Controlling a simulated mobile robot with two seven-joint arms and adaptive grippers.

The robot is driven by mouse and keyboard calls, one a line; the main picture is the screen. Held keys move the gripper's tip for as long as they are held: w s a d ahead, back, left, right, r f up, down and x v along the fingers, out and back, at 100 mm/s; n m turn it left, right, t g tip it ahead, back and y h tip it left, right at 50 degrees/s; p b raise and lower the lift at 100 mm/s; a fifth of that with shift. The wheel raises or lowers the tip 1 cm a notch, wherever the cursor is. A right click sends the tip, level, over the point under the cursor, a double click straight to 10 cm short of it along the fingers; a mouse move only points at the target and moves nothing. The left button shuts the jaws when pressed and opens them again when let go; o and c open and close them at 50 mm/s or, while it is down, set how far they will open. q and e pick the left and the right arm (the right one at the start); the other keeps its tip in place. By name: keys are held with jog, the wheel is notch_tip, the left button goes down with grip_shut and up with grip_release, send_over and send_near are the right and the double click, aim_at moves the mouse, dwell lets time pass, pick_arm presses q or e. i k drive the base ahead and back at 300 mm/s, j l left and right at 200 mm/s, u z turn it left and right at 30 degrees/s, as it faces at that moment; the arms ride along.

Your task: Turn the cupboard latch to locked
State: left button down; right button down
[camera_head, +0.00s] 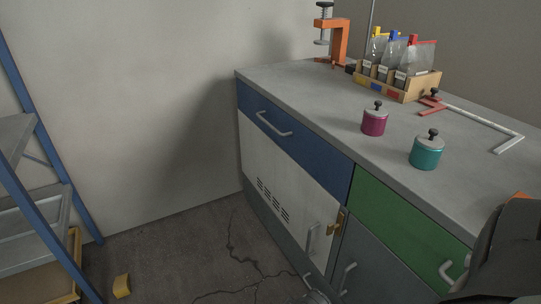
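The cupboard latch (335,227) is a small brass-coloured piece at the upper right edge of the white cupboard door (283,190). It sits by the gap to the grey door on its right. The latch is too small to tell its exact angle. The white door looks shut and has dark vent slots and a grey bar handle (311,239) below the latch. A dark, rounded part, probably of my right arm, shows at the right edge and hides part of the bench front. I see no gripper fingers of either arm.
The concrete bench top (310,95) carries a magenta pot (374,123), a teal pot (426,154), an orange clamp (339,42) and a wooden box (400,88) of bags. A blue-framed shelf (30,190) stands left. A yellow block (122,286) lies on the cracked, mostly clear floor.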

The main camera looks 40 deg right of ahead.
aim_at(330, 228)
jog(key=z, duration=1.25)
